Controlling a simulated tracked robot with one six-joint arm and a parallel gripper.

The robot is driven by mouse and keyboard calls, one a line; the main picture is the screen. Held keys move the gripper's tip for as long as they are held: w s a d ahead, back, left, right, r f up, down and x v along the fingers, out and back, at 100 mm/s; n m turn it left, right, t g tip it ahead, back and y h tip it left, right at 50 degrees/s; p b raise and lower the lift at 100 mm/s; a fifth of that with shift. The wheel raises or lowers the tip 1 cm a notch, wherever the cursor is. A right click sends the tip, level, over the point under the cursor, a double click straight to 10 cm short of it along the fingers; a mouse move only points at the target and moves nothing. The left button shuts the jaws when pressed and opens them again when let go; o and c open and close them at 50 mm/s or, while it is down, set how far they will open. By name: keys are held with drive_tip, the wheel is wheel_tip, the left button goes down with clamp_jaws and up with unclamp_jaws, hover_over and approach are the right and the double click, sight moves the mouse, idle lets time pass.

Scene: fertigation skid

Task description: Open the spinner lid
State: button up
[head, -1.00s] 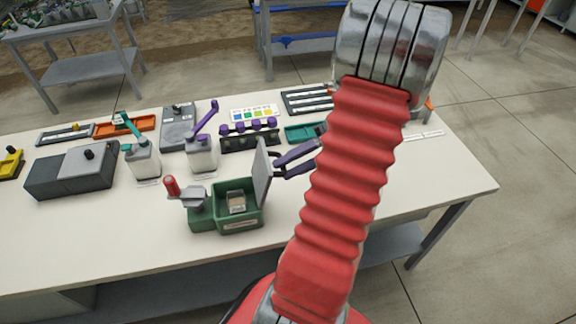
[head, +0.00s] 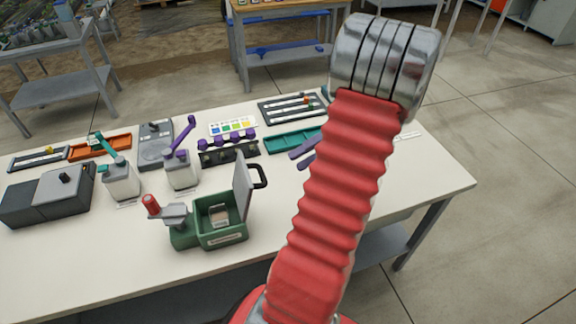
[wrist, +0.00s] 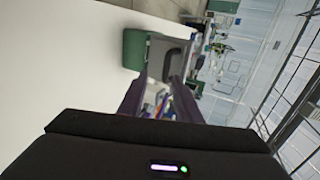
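The spinner is a green box (head: 222,236) near the front edge of the bench, with a red-knobbed post on its left. Its grey lid (head: 243,188) stands upright, open, at the box's right side, with a black loop handle (head: 262,176) facing right. A small pale item lies inside the box. My gripper (head: 298,160) has purple fingers spread apart and empty, to the right of the handle and clear of it. In the wrist view the lid (wrist: 157,45) and its handle (wrist: 172,64) show beyond the open fingers.
Two bottles with lever tops, one teal (head: 122,182) and one purple (head: 181,170), stand behind the spinner. A dark grey box (head: 30,203) is at the left. A teal tray (head: 285,141) lies behind my gripper. The front right of the bench is clear.

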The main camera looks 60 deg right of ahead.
drive_tip(key=v, duration=0.3)
drive_tip(key=shift+s+d+r, duration=0.1)
drive_tip(key=shift+s+d, duration=0.1)
drive_tip(key=shift+s, duration=0.05)
drive_tip(key=shift+s, duration=0.1)
idle(0.5)
